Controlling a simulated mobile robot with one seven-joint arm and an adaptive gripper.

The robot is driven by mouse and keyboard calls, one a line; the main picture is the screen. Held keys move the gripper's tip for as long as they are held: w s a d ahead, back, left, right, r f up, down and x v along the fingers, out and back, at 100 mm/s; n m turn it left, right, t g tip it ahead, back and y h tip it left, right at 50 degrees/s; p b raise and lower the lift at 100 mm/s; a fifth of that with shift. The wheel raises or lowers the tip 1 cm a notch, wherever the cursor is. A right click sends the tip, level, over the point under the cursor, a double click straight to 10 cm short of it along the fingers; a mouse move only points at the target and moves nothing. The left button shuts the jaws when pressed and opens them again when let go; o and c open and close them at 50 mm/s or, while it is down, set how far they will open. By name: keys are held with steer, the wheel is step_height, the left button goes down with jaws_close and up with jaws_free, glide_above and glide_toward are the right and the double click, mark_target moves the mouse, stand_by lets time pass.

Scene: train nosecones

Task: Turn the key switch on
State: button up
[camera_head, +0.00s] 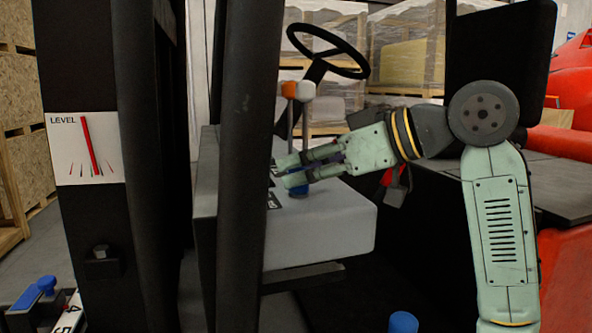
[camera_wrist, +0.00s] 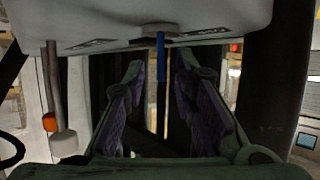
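The key switch shows in the wrist view as a thin blue key (camera_wrist: 161,62) on a short grey base, standing out from the light grey console (camera_wrist: 225,18). In the head view a blue part (camera_head: 298,190) shows on the console (camera_head: 320,235), just below my gripper's fingers and partly hidden by them. My gripper (camera_head: 287,171) reaches in from the right over the console top. In the wrist view my gripper (camera_wrist: 160,72) is open, with one finger on each side of the blue key and a gap to both. It holds nothing.
Levers with orange and white knobs (camera_head: 298,90) rise just behind my gripper, below the steering wheel (camera_head: 328,52). A black seat back (camera_head: 500,50) is behind my arm at the right.

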steer(key=shift+w+a+f, duration=0.25)
steer(key=shift+a, duration=0.35)
steer(key=shift+c, duration=0.5)
jaws_close()
